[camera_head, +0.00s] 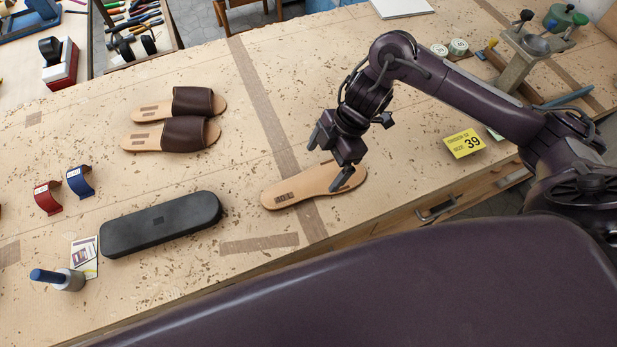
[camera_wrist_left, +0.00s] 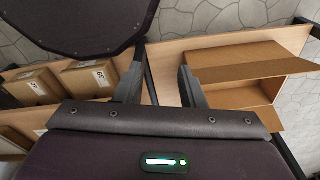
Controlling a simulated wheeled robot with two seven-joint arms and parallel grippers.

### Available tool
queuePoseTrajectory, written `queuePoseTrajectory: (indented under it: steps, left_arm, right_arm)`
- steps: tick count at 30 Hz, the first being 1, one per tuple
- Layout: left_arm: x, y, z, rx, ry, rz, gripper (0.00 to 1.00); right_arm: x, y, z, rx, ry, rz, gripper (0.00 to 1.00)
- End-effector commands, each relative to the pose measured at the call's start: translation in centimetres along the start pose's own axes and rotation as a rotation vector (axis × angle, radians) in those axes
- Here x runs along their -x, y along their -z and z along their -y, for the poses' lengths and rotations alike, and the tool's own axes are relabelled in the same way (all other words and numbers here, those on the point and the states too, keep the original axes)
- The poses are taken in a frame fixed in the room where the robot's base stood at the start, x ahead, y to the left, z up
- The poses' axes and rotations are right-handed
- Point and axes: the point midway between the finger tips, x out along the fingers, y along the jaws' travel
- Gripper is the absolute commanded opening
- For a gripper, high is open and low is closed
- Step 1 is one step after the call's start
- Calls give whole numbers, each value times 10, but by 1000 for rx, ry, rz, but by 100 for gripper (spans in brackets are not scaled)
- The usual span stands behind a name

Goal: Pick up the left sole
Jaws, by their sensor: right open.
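A bare tan sole (camera_head: 290,190) with a dark printed label near its left end lies flat on the workbench, right of centre in the head view. No other loose sole shows. My right gripper (camera_head: 335,160) is open, just over the right end of this sole. One finger hides part of that end, and I cannot tell if it touches the sole. My left gripper (camera_wrist_left: 158,85) shows only in the left wrist view, its fingers apart with nothing between them.
Two brown-strapped sandals (camera_head: 165,135) lie behind the sole. A long black case (camera_head: 160,225), red strap (camera_head: 47,198), blue strap (camera_head: 80,182) and bottle (camera_head: 60,279) are left. A yellow size card (camera_head: 464,143) lies right. An open cardboard box (camera_wrist_left: 240,97) shows in the left wrist view.

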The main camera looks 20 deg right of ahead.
Motion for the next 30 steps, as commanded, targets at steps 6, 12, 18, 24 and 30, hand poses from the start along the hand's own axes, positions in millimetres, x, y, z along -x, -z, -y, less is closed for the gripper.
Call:
queuePoseTrajectory:
  steps: [6, 12, 18, 24, 30]
  left_arm:
    - [3, -24, -3, 0, -4, 36, 36]
    - [11, -17, -2, -1, -3, 27, 36]
    - [12, 1, 0, -1, -1, 0, 36]
    - [12, 0, 0, -2, -1, 2, 36]
    - [12, -6, -1, -2, -2, 10, 36]
  right_arm:
    - [-26, 1, 0, -3, 3, -6, 94]
    - [-54, -1, -3, -1, 1, -4, 94]
    - [-66, -2, -4, 1, -2, -3, 94]
    - [-66, -2, -4, 2, -3, -2, 88]
    - [-66, -2, -4, 2, -3, -2, 62]
